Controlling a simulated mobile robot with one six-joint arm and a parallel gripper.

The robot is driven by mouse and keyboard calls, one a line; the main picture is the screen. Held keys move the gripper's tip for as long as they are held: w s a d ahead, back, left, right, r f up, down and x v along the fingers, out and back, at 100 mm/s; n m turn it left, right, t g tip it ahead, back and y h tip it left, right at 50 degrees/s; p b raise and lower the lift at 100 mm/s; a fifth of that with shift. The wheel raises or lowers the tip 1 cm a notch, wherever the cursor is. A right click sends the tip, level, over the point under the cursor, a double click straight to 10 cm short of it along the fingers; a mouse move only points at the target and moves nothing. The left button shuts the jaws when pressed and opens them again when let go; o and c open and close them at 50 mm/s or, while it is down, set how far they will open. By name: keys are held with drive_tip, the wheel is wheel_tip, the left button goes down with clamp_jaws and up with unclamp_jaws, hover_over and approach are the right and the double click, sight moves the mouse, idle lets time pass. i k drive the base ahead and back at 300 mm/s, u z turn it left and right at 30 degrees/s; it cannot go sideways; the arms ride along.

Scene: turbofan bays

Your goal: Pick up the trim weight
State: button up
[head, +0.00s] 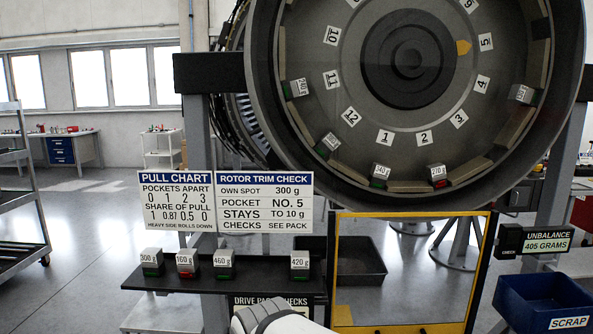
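Several trim weights stand in a row on a dark shelf (190,284) below the signs. They read 300 g (152,262), 160 g with a red base (187,263), 460 g (223,264) and 420 g (300,264); the others have green bases. More weights sit in the rotor's rim pockets, including one marked 340 g (380,174) and one marked 270 g with a red base (438,175). A pale rounded part of my arm shows at the bottom centre, in front of the shelf. My gripper's fingers are not in view.
The rotor (400,110) has numbered pockets. The rotor trim check sign (264,202) reads own spot 300 g, pocket no. 5. A yellow frame (337,270), an unbalance display (511,240) reading 405 grams and a blue scrap bin (535,306) stand right of the shelf.

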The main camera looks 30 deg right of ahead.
sight(436, 172)
drive_tip(key=u, duration=1.6)
drive_tip(key=k, duration=2.15)
drive_tip(key=z, duration=1.95)
drive_tip(key=i, duration=1.05)
drive_tip(key=z, duration=0.05)
